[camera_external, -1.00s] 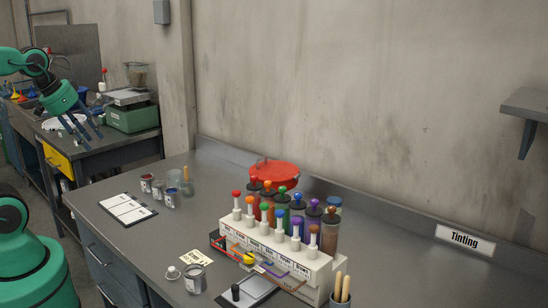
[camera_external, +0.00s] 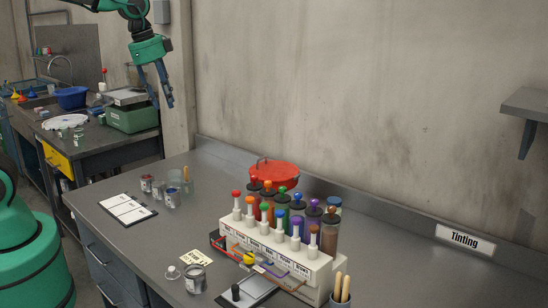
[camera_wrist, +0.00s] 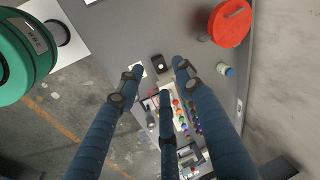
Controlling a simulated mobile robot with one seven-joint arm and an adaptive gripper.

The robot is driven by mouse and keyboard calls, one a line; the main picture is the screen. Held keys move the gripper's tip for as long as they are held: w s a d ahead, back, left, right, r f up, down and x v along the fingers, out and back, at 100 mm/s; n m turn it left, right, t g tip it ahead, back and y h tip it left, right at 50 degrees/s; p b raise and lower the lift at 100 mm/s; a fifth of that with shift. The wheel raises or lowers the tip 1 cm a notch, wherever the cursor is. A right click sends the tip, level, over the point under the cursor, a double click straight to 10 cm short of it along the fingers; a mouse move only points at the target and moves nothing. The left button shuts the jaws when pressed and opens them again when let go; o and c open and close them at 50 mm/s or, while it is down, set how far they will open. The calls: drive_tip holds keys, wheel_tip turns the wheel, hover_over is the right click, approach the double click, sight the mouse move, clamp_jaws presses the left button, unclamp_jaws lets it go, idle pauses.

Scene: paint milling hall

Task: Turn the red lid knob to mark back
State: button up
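The tinting dispenser (camera_external: 285,258) stands on the grey bench, with a row of white pumps in front and clear colour canisters behind. A red knob (camera_external: 254,180) tops the leftmost canister; a red ball (camera_external: 237,194) tops the leftmost pump. A large round red lid (camera_external: 276,172) with a metal handle lies behind the dispenser; it also shows in the wrist view (camera_wrist: 231,24). No position mark is readable on any of them. My gripper (camera_external: 163,104) is in the air left of the dispenser, its fingers spread and empty. In the wrist view its fingers (camera_wrist: 158,82) are apart above the bench.
Small paint cans and a jar (camera_external: 171,194), a clipboard (camera_external: 127,209) and an open can (camera_external: 196,279) stand on the bench. A cup with wooden handles (camera_external: 340,291) is at the front right. A green scale (camera_external: 132,118) stands on the other bench. The bench's middle left is clear.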

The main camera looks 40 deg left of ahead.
drive_tip(key=w+d+f+m+g+p, duration=0.15)
drive_tip(key=w+d+m+p, duration=0.5)
drive_tip(key=d, duration=0.75)
drive_tip(key=m+g+p, duration=0.1)
drive_tip(key=m+p, duration=0.2)
drive_tip(key=m, duration=0.4)
hover_over(254, 176)
wheel_tip(254, 176, down, 5)
drive_tip(key=shift+w+y, duration=0.1)
drive_tip(key=shift+y, duration=0.3)
drive_tip(key=shift+f, duration=0.1)
wheel_tip(254, 176, down, 14)
drive_tip(key=shift+r, duration=0.2)
clamp_jaws()
